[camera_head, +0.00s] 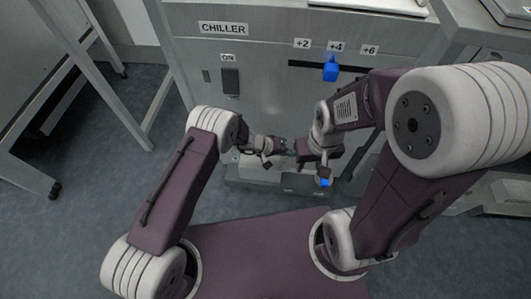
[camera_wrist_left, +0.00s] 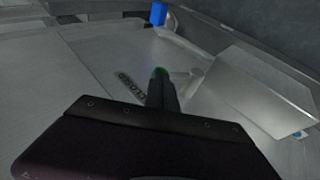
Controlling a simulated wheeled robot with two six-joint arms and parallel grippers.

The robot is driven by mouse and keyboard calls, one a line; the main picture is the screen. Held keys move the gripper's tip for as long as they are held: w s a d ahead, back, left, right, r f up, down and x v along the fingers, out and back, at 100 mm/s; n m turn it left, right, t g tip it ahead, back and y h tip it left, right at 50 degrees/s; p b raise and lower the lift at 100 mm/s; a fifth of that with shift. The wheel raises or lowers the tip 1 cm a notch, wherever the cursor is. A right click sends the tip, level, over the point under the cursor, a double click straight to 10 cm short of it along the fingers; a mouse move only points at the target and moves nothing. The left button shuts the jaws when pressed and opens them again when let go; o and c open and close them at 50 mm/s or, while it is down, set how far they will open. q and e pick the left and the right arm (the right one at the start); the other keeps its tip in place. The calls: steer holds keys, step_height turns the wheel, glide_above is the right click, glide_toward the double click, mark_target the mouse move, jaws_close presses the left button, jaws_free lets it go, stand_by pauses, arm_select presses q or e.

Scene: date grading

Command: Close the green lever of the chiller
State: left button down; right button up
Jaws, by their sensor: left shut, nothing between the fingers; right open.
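The green lever shows as a small green end (camera_wrist_left: 160,71) just past the tips of my left gripper (camera_wrist_left: 162,84) in the left wrist view. The gripper's dark fingers are together with nothing between them. They hide most of the lever, and I cannot tell whether they touch it. In the head view my left gripper (camera_head: 284,151) is low at the front of the chiller (camera_head: 270,95), with a trace of green beside it. My right gripper (camera_head: 299,152) is close by on the right, open; its fingers are mostly hidden by its own arm.
A dark-lettered label (camera_wrist_left: 131,86) lies beside the lever. A blue handle (camera_head: 330,70) sits in the slot under the +4 mark; another blue part (camera_head: 325,182) is lower, by my right arm. A black ON switch (camera_head: 231,81) is at left.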

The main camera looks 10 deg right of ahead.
arm_select(q)
steer(key=shift+s+d+f+y, duration=0.15)
steer(key=shift+d+y, duration=0.1)
steer(key=shift+d, duration=0.2)
steer(key=shift+s+d+f+y, duration=0.15)
steer(key=shift+d+y, duration=0.1)
steer(key=shift+d, duration=0.15)
arm_select(e)
steer(key=shift+f, duration=0.2)
arm_select(q)
steer(key=shift+d, duration=0.15)
